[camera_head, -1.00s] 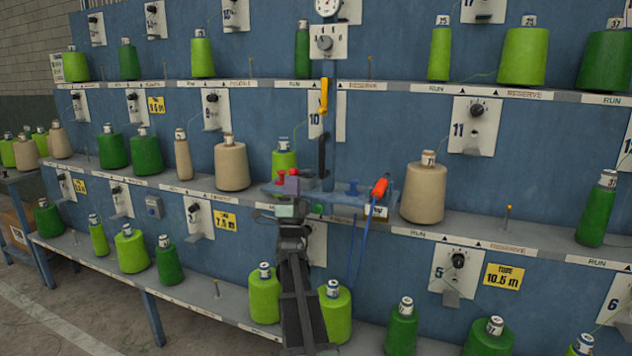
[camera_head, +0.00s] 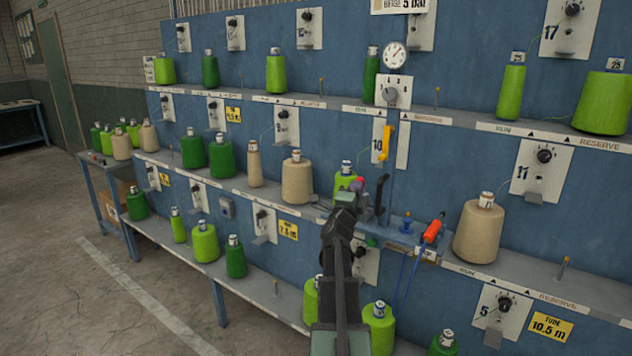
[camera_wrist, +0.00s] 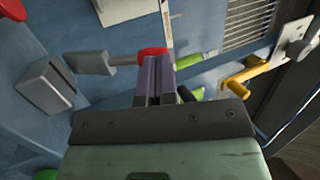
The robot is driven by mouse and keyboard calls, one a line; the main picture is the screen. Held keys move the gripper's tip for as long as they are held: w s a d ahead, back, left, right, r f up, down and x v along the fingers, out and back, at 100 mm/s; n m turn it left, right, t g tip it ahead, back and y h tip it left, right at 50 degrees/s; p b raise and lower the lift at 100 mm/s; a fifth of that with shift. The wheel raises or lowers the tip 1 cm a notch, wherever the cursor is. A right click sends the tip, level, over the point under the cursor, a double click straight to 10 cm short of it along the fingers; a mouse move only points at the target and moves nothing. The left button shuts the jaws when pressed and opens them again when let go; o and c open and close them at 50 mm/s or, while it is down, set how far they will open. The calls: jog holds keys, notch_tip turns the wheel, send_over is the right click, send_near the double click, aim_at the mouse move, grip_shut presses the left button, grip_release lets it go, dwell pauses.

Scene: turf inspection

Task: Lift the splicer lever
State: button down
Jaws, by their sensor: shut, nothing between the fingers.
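A black upright lever (camera_head: 382,195) stands just right of my gripper. I cannot tell for sure which is the splicer lever. My gripper (camera_head: 350,192) is shut and empty at the bracket's left end. In the wrist view its fingertips (camera_wrist: 155,68) are just below the red knob; whether they touch it is unclear.
A yellow crank (camera_head: 386,142) is on the panel above; it also shows at right in the wrist view (camera_wrist: 243,76). Yarn cones fill the shelves; a beige cone (camera_head: 478,232) stands right.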

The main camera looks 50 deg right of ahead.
jog(key=shift+w+d+r, duration=0.15)
jog(key=shift+d+r, duration=0.25)
jog(key=shift+r, duration=0.2)
jog(key=shift+s+p+x, duration=0.15)
jog(key=shift+p+x, duration=0.3)
jog(key=shift+x, duration=0.35)
jog(key=shift+s+p+x, duration=0.2)
jog(key=shift+p+x, duration=0.2)
jog(key=shift+x, duration=0.45)
jog(key=shift+s+r, duration=0.1)
jog(key=shift+r, duration=0.2)
jog(key=shift+d+r, duration=0.1)
jog(key=shift+d, duration=0.05)
jog(key=s+a, duration=0.3)
jog(key=a, duration=1.1)
jog(key=shift+f, duration=0.4)
